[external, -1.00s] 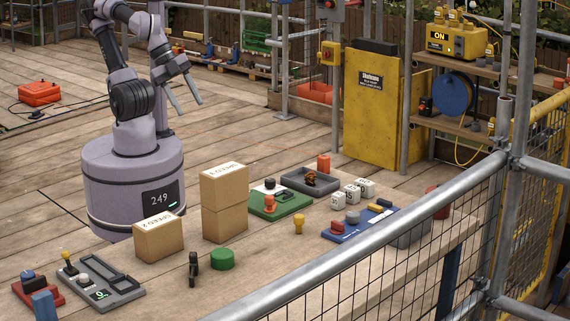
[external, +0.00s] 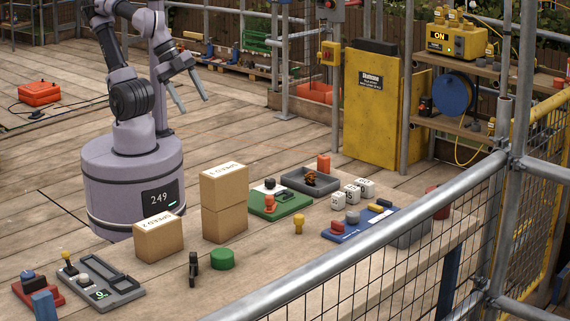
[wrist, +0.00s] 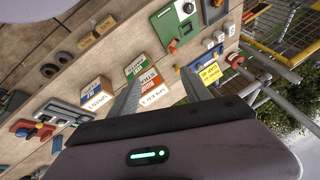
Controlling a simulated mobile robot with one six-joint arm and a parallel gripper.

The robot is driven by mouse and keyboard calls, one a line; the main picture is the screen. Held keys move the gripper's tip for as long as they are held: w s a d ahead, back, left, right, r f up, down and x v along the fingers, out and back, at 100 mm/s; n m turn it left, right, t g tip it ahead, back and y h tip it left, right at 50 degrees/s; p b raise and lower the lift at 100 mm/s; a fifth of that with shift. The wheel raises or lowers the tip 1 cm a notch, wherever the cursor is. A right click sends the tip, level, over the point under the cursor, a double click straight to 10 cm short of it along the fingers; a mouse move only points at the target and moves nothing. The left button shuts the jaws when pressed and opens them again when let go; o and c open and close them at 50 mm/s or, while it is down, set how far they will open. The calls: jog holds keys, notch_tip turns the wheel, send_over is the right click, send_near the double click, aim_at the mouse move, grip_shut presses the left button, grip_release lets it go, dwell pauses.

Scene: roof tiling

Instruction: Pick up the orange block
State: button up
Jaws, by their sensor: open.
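The orange block (external: 323,163) stands upright at the back of the workbench in the external view, just behind a grey tray (external: 331,183). I cannot pick it out surely in the wrist view. My gripper (external: 194,105) is open and empty, high above the bench's far side, left of the block and well apart from it. In the wrist view my gripper (wrist: 160,80) shows two spread fingers with nothing held between them.
A green board (external: 290,207) with an orange-red part, white cubes (external: 352,193) and a blue tray (external: 345,236) lie nearby. A scaffold rail (external: 350,255) runs along the front.

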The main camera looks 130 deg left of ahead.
jog(key=w+a+r+n+g+p, duration=0.2)
jog(key=w+a+r+n, duration=0.3)
jog(key=w+a, duration=0.4)
jog(key=n+g+p, duration=0.3)
jog(key=n, duration=1.2)
send_over(324, 156)
jog(key=d, duration=0.3)
notch_tip(324, 156, down, 14)
jog(key=f, duration=0.1)
jog(key=f+b, duration=0.1)
jog(key=f, duration=0.3)
jog(key=a+f+b, duration=0.1)
jog(key=f, duration=0.3)
jog(key=a+f+b, duration=0.1)
jog(key=f+b, duration=0.1)
jog(key=f, duration=0.2)
jog(key=shift+s+a, duration=0.25)
jog(key=f+b, duration=0.1)
jog(key=f, duration=0.3)
jog(key=f+b, duration=0.1)
jog(key=f, duration=0.1)
jog(key=shift+w+a+b, duration=0.15)
jog(key=shift+a+b, duration=0.15)
jog(key=shift+a, duration=0.1)
jog(key=shift+r, duration=0.2)
jog(key=shift+c, duration=1)
grip_shut()
